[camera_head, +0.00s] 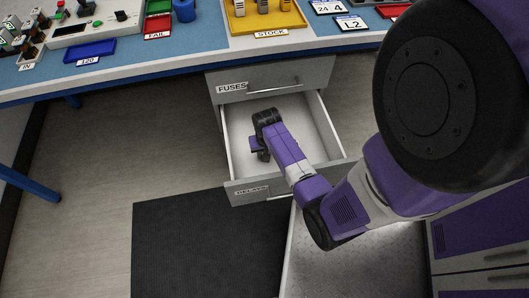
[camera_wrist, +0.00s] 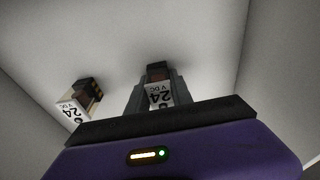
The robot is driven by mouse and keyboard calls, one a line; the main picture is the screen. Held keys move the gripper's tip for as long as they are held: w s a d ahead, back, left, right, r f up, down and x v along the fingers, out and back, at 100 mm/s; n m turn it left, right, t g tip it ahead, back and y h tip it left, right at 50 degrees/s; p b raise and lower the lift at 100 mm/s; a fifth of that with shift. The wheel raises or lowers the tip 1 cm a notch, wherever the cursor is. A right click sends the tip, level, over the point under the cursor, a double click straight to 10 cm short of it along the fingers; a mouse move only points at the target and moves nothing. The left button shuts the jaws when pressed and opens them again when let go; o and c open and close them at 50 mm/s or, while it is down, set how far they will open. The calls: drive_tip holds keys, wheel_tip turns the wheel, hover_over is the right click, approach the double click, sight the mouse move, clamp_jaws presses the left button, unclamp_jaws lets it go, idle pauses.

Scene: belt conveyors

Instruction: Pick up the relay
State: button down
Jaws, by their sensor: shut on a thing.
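A relay (camera_wrist: 160,97) with a white label reading 24 VDC and a dark brown end sits between the grey fingers of my gripper (camera_wrist: 157,84) in the wrist view. The fingers are shut on it. A second relay (camera_wrist: 76,103) with the same kind of label lies to the left, apart from the fingers, on the drawer floor. In the head view my gripper (camera_head: 259,150) is down inside the open drawer (camera_head: 236,148) labelled RELAYS. Both relays are hidden or too small to make out there.
The drawer walls stand close around my gripper. A shut drawer (camera_head: 285,83) labelled FUSES is above it. The blue workbench (camera_head: 205,50) holds a yellow STOCK tray (camera_head: 290,21), a red FAIL tray (camera_head: 158,27) and a blue tray (camera_head: 90,51). A black mat (camera_head: 205,245) lies on the floor.

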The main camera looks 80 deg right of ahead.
wheel_tip(320, 180, up, 20)
drive_tip(key=p, duration=0.5)
